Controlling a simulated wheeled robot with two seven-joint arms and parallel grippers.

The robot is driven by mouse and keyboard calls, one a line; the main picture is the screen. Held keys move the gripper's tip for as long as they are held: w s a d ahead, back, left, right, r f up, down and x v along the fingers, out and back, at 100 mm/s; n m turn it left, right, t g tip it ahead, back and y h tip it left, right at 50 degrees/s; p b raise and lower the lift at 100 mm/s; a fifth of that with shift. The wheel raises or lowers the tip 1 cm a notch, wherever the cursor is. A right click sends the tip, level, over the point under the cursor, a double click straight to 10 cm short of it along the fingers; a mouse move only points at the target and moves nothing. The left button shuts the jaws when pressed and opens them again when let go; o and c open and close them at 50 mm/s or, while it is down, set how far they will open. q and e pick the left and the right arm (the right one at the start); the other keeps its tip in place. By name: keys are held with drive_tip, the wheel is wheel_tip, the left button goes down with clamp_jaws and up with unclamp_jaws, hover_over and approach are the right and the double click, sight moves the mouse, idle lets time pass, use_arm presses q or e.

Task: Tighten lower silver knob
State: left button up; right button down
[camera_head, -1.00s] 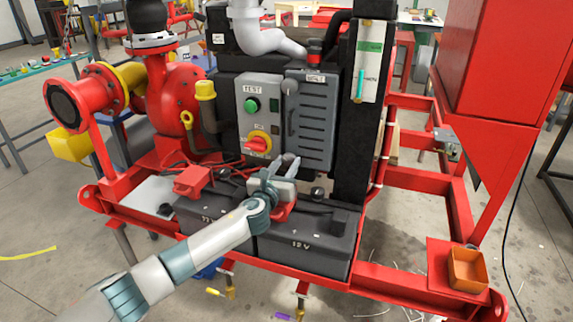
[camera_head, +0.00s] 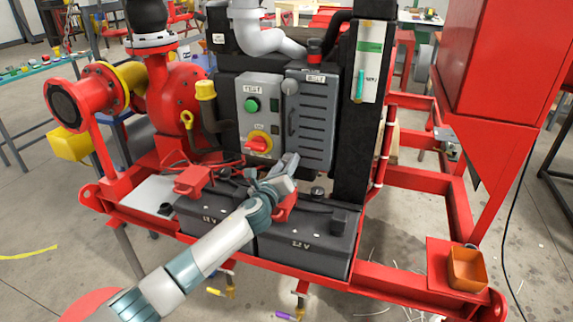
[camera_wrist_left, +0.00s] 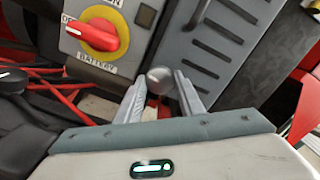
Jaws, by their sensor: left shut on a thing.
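The round lower silver knob (camera_wrist_left: 160,80) shows in the left wrist view, between the two grey fingers of my left gripper (camera_wrist_left: 161,90). The gripper is shut on it, one finger on each side. In the head view my left gripper (camera_head: 276,168) is just below the grey control box, above the batteries. The knob is hidden there by the gripper and wrist. An upper silver knob (camera_head: 290,86) sits at the top left of the ribbed grey cover (camera_head: 313,125). My right gripper is not in view.
The red-and-yellow rotary switch (camera_head: 259,143) is just above left of the gripper; it is close in the left wrist view (camera_wrist_left: 97,36) too. Black batteries (camera_head: 305,249) and red cables lie below. The red skid frame (camera_head: 410,284) surrounds them.

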use_arm(q)
drive_tip(key=o, duration=1.1)
drive_tip(key=shift+c, duration=0.2)
drive_tip(key=shift+s, duration=0.1)
drive_tip(key=v, duration=1.7)
